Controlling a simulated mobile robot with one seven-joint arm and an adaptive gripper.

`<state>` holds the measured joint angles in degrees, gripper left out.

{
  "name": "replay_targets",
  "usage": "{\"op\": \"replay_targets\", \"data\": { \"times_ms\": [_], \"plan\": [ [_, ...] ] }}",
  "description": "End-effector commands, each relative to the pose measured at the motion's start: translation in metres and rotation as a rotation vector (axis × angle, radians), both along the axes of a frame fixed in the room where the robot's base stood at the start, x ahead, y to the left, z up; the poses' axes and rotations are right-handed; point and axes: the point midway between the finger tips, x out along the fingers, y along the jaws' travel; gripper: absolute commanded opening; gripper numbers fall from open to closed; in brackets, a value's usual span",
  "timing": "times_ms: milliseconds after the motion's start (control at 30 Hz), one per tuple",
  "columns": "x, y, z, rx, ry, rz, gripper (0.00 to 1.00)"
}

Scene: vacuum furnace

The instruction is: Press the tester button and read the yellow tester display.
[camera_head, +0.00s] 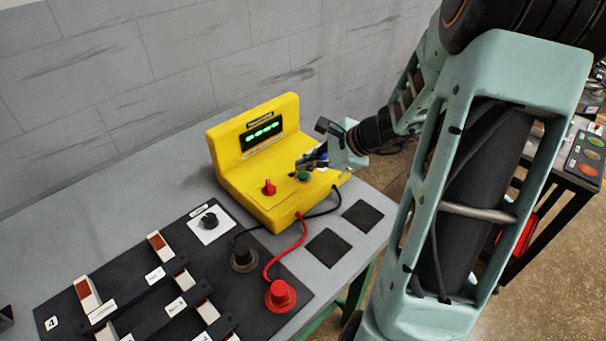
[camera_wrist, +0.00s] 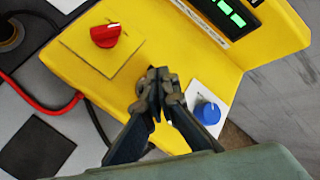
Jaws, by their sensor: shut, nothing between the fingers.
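The yellow tester (camera_head: 236,178) stands on the grey table against the wall. Its display (camera_head: 262,134) is lit with green characters, too small to read for certain; part of it also shows in the wrist view (camera_wrist: 230,14). A red knob (camera_head: 269,187) and a green button (camera_head: 303,176) sit on its lower deck. My gripper (camera_head: 301,163) is shut and empty, its tips just above or at the green button. In the wrist view the tips (camera_wrist: 158,78) are over the yellow deck and the green button is hidden. I cannot tell whether they touch it.
A blue knob (camera_wrist: 207,112) on a white plate is right of my fingers. Red (camera_head: 281,294) and black (camera_head: 243,257) plugs on a black panel (camera_head: 135,290) connect by cables to the tester. Two dark squares (camera_head: 328,248) lie at the table's right edge.

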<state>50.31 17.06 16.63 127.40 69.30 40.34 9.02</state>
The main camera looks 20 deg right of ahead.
Motion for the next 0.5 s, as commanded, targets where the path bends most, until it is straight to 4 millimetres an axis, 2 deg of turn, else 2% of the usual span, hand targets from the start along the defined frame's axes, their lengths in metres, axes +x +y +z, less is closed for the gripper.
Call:
{"op": "replay_targets", "data": {
  "times_ms": [200, 500],
  "plan": [
    [0.0002, 0.0004, -0.0084, -0.001, 0.000, 0.001, 0.00],
    [0.0001, 0.0000, -0.0073, 0.000, 0.000, 0.000, 0.00]
  ]
}}
